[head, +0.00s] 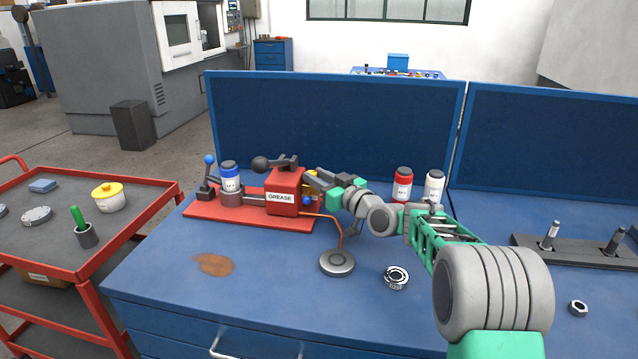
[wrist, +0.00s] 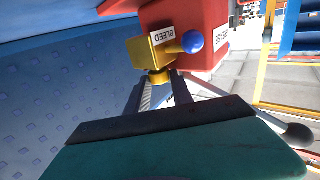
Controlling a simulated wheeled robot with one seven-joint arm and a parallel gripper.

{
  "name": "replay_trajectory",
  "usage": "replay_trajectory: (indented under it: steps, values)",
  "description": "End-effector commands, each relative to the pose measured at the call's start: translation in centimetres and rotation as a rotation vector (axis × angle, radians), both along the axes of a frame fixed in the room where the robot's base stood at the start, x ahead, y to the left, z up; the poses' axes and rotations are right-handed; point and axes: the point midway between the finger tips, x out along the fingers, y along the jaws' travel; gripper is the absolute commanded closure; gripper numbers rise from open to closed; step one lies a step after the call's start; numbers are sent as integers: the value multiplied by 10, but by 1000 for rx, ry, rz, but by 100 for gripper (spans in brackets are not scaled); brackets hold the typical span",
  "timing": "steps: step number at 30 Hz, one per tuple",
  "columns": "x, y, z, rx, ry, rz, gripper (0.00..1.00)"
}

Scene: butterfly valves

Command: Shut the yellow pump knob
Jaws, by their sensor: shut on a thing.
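The red grease pump (head: 281,190) stands on its red base on the blue workbench. Its yellow knob (head: 311,174) shows in part at the pump's right side, mostly hidden by my gripper (head: 318,182). In the wrist view the yellow knob (wrist: 146,54) sits beside a "BLEED" label, with a short yellow arm ending in a blue ball (wrist: 192,41). My gripper (wrist: 160,88) is shut on the yellow knob's near end. The exact contact between the fingertips is partly hidden.
A copper pipe runs to a round metal disc (head: 337,263). The bench's front left is mostly clear.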

Motion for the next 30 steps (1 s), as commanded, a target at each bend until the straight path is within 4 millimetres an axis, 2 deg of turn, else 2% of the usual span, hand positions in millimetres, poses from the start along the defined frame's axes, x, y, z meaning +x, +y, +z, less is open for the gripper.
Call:
replay_trajectory:
  steps: [9, 10, 18, 30]
  values:
    - [0, 1, 3, 2, -5, -8, 100]
    - [0, 1, 3, 2, -5, -8, 72]
    - [-1, 1, 1, 1, -2, -6, 51]
    - [-2, 4, -1, 1, 3, 1, 51]
